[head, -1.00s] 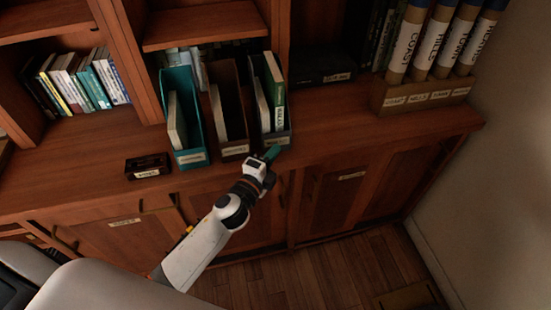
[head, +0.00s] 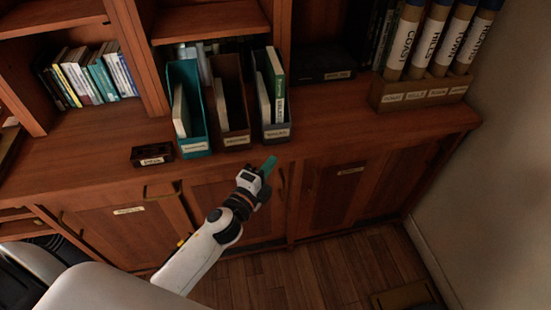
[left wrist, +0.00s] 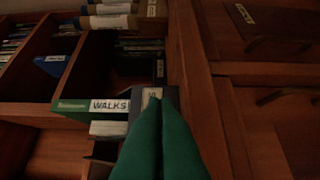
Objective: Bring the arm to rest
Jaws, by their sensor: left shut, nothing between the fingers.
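My left gripper (head: 267,166) is shut and empty, with its green fingers together. It is in front of the cabinet's front edge, below and apart from the grey file holder (head: 277,131). In the left wrist view the closed green fingers (left wrist: 161,135) point toward that holder, whose label they partly cover. A green book labelled WALKS (left wrist: 100,106) stands in the holder beside a pale book. My right gripper is not in view.
A teal holder (head: 195,142) and a brown holder (head: 236,140) stand left of the grey one. A small black box (head: 152,155) is at left. Rolled tubes (head: 403,45) stand in a wooden rack (head: 420,92) at right.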

